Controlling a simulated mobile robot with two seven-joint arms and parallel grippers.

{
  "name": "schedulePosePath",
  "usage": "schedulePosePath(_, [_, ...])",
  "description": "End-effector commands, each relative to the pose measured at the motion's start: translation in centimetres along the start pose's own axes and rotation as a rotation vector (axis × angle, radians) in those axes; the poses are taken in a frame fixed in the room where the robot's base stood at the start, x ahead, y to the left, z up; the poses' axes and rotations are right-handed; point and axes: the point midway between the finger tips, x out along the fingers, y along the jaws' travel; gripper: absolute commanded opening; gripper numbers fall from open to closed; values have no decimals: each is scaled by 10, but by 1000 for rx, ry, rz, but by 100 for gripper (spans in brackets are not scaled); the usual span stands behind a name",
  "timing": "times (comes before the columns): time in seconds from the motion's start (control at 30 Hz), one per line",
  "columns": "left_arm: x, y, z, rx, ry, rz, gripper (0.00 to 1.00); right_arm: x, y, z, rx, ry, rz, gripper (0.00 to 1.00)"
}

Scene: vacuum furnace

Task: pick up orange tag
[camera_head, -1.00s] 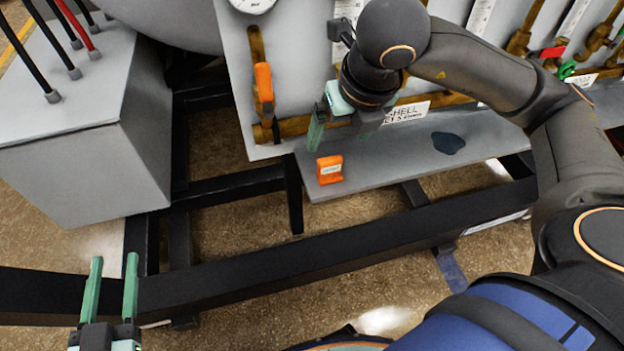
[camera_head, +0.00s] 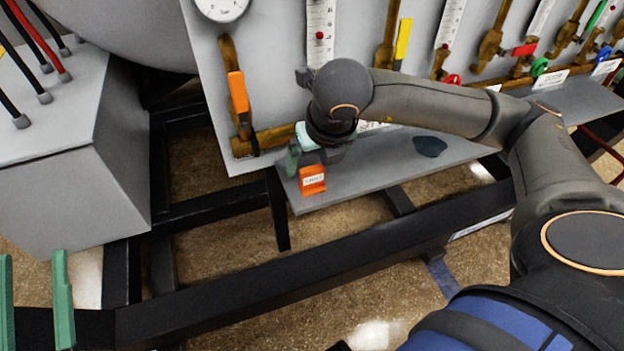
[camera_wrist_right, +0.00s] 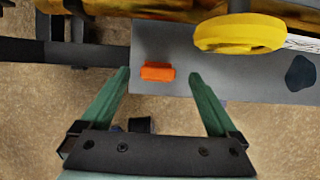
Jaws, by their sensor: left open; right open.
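The orange tag (camera_head: 312,180) stands on the grey shelf (camera_head: 370,178) near its left end, with a white label on its face. In the right wrist view the tag (camera_wrist_right: 157,71) lies between the spread green fingertips, nearer the left one, and is not gripped. My right gripper (camera_wrist_right: 160,75) is open. In the head view its green fingers show just above and behind the tag, partly hidden by my own wrist. My left gripper (camera_head: 36,262) is open and empty at the lower left, far from the tag.
A grey panel with a gauge (camera_head: 221,5), an orange-handled valve (camera_head: 238,92) and brass pipes stands behind the shelf. A dark blue object (camera_head: 430,146) lies on the shelf to the right. A black frame (camera_head: 300,280) runs below, and a grey box (camera_head: 75,170) stands left.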

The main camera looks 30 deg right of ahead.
Motion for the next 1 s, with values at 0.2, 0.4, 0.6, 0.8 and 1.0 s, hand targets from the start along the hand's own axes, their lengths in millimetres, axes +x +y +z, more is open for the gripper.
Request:
schedulePosePath(0.2, [0, 0, -36, 43, 153, 9, 50, 29, 2, -4, 0, 2, 0, 95])
schedulePosePath(0.4, [-1, 0, -48, 56, 197, 13, 50, 36, 2, -3, -1, 0, 2, 95])
schedulePosePath(0.6, [-1, 0, -47, 56, 196, 13, 50, 35, 2, -3, -1, 0, 1, 92])
schedulePosePath(0.8, [-1, 0, -47, 55, 195, 13, 50, 35, 2, -3, -1, 0, 2, 69])
schedulePosePath(1.0, [-1, 0, -47, 54, 195, 13, 50, 35, 2, -3, -1, 0, 1, 47])
